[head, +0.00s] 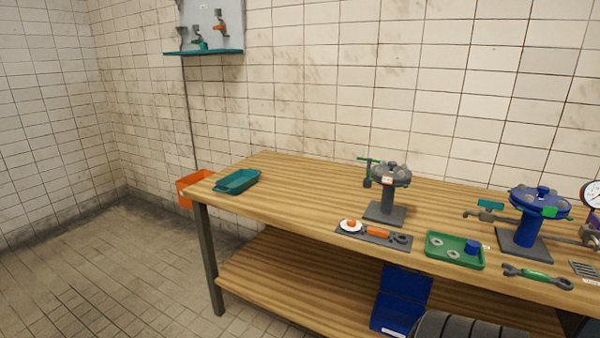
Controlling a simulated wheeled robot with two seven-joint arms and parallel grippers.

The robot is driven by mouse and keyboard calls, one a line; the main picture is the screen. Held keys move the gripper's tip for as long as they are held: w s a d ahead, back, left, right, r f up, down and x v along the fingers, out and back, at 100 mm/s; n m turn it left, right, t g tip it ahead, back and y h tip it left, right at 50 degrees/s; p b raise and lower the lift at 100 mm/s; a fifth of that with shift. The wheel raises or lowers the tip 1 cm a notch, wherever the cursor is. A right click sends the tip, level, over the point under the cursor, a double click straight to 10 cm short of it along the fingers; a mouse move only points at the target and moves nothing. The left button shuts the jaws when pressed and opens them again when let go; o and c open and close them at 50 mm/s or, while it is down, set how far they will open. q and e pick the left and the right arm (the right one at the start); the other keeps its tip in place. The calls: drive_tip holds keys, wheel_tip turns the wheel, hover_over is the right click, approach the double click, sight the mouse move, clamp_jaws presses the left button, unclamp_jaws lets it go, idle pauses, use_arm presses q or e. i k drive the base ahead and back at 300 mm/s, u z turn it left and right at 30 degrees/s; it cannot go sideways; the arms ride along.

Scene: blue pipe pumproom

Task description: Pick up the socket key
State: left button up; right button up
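No thing in view is labelled clearly enough for me to tell which one is the socket key. A green T-handled tool (367,171) is upright at the left side of a grey flanged fitting (391,175) on a stand; whether it touches the fitting is unclear. A wrench with a green grip (536,276) lies at the front right of the bench. Neither of my grippers shows in the head view.
The wooden bench (300,189) has a teal tray (238,181) at its left end. A green tray (455,262) holds rings and a blue piece. A blue flanged fitting (540,203) stands at right. An orange bin (188,188) is beyond the left end. The bench's left-middle is clear.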

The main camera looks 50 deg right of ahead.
sight(366, 182)
drive_tip(key=u, duration=0.1)
drive_tip(key=i, duration=2.8)
drive_tip(key=z, duration=3.1)
